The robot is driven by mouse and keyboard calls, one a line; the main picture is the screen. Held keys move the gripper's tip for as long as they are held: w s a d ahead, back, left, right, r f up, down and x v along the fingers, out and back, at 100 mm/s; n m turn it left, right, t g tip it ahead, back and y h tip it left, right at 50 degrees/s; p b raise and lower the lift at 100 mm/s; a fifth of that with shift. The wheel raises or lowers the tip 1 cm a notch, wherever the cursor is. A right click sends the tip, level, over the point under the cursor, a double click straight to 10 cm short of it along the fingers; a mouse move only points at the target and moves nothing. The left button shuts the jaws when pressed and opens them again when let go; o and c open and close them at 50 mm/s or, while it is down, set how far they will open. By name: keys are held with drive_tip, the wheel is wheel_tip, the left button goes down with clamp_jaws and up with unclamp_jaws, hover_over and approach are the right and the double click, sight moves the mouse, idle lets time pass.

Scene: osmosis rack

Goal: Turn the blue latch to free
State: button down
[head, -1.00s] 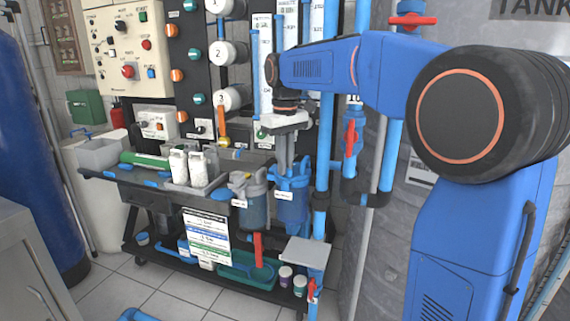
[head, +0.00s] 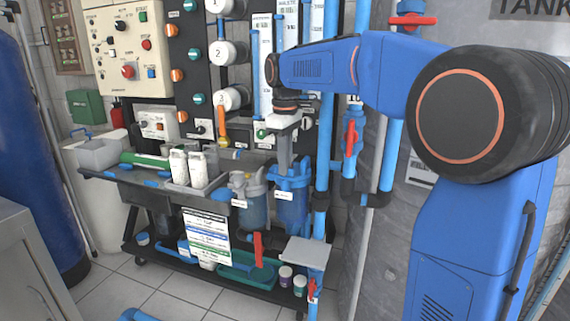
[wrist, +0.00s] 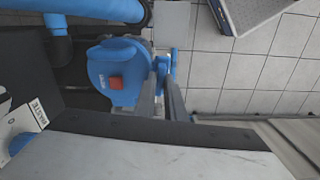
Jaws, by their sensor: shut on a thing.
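The blue latch (wrist: 161,66) shows in the wrist view as a small blue piece at the right side of a round blue housing lid (wrist: 112,72) with a red square on top. In the head view the blue-lidded housing (head: 291,205) hangs at the right end of the grey bench. My gripper (head: 283,172) points straight down onto the left part of that lid. In the wrist view its grey fingers (wrist: 162,102) lie on either side of the blue latch and are shut on it. The latch is mostly hidden by the fingers in the head view.
A second, greyer housing (head: 250,200) hangs just left. A vertical blue pipe (head: 323,150) stands close to the right of my gripper, and a red-handled valve (head: 351,137) beyond it. White bottles (head: 188,168) stand on the bench.

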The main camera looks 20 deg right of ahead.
drive_tip(key=c, duration=1.8)
unclamp_jaws()
drive_tip(key=shift+r, duration=0.15)
wheel_tip(320, 180, up, 17)
drive_tip(key=shift+r, duration=0.1)
drive_tip(key=shift+s, duration=0.1)
